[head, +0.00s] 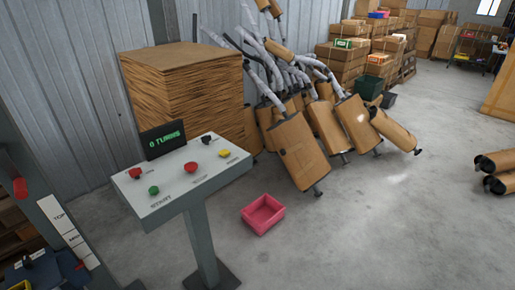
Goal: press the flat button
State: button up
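A grey control panel (172,207) on a post stands at the left centre, with a small dark display (163,140) reading "0 TURNS" in green. On its sloped top are a red button (135,173) at the left, a green button (154,190) at the front left, a red button (190,168) in the middle, a yellow button (224,153) at the right and a black knob (206,140) at the back. The red ones look raised; the green and yellow ones look lower. Which is the flat button I cannot tell for sure; the labels are too small to read. My gripper is not in view.
A pink bin (263,214) lies on the floor right of the post. A cardboard stack (182,90) and leaning mufflers (300,150) stand behind. A white strip marked "TOP" (67,230) is at the lower left.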

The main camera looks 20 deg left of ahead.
aim_at(153, 190)
jog(key=u, duration=1.2)
jog(key=i+l+u, duration=0.25)
jog(key=i+l, duration=0.25)
jog(key=l, duration=0.15)
jog(key=i+l+u, duration=0.25)
jog(key=i+l, duration=0.2)
jog(key=l, duration=0.25)
jog(key=i+l+u, duration=0.15)
jog(key=l, duration=0.2)
jog(key=i+l+u, duration=0.1)
jog(key=l, duration=0.35)
jog(key=i+l+u, duration=0.15)
jog(key=i+l, duration=0.15)
jog(key=i+l+u, duration=0.1)
jog(key=l, duration=0.45)
